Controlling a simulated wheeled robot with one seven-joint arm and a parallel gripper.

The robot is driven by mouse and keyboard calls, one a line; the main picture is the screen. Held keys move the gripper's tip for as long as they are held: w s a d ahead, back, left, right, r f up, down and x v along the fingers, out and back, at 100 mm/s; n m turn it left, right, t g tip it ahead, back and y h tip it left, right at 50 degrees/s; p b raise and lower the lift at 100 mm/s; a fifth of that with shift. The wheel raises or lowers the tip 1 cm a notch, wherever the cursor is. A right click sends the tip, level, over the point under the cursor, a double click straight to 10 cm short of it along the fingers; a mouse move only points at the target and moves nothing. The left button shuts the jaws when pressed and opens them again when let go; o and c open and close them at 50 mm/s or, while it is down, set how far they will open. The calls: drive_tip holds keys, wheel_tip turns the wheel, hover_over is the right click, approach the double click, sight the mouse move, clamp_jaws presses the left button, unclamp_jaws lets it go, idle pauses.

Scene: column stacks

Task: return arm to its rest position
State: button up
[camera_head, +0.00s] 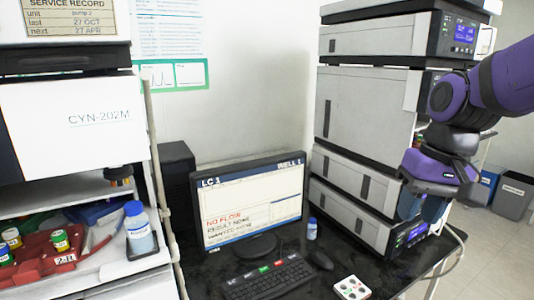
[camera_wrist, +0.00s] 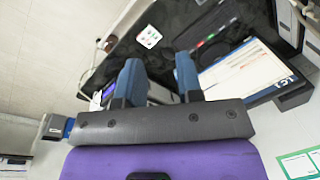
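My purple arm (camera_head: 505,80) reaches in from the right edge in the head view. It bends down at a dark wrist joint in front of the instrument stack. My gripper (camera_head: 421,210) hangs at the stack's lower right, partly hidden by the purple wrist housing. In the wrist view my gripper (camera_wrist: 158,75) shows two blue fingers spread apart, with nothing held between them. Whether the gripper touches the stack cannot be told from these frames.
The instrument stack (camera_head: 365,103) stands close to my arm. The black bench holds a monitor (camera_head: 250,206), keyboard (camera_head: 268,279), small blue-capped bottle (camera_head: 312,229) and white button pad (camera_head: 352,288). Left are a white instrument (camera_head: 70,140) and red vial rack (camera_head: 40,262). Bins (camera_head: 513,193) stand right.

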drive_tip(key=s+d+r+t+h, duration=0.1)
drive_tip(key=s+d+r+t, duration=0.3)
drive_tip(key=s, duration=0.5)
drive_tip(key=shift+d+r+n+t+h, duration=0.25)
drive_tip(key=shift+d+t+h, duration=0.2)
drive_tip(key=shift+d, duration=0.25)
